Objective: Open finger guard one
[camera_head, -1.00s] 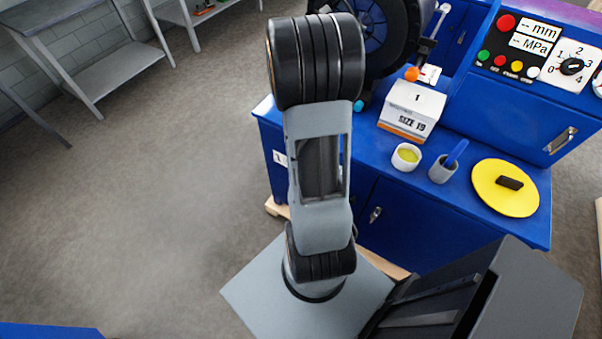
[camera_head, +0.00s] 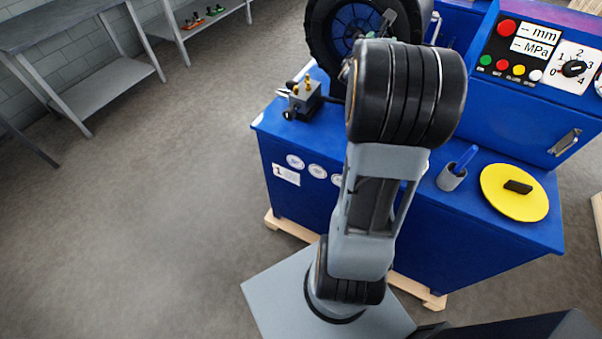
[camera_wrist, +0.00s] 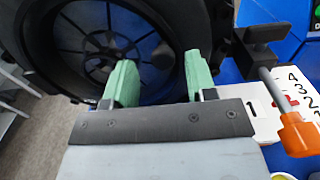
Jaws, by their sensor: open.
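A round spoked guard (camera_wrist: 82,38) sits inside a large black ring (camera_wrist: 40,45) on the blue machine in the wrist view. In the head view the guard (camera_head: 345,32) is at the top, partly covered by my arm. A dark round knob (camera_wrist: 163,56) stands out near the guard's right side. My gripper (camera_wrist: 158,68) has two green fingers set apart with nothing between them. In the wrist view the fingers are in front of the guard, and the knob appears between them. I cannot tell the remaining distance. The guard looks closed across the ring.
A small fixture (camera_head: 302,98), a grey cup (camera_head: 452,176) and a yellow disc (camera_head: 514,192) are on the blue machine's top (camera_head: 425,215). Floor is clear at left.

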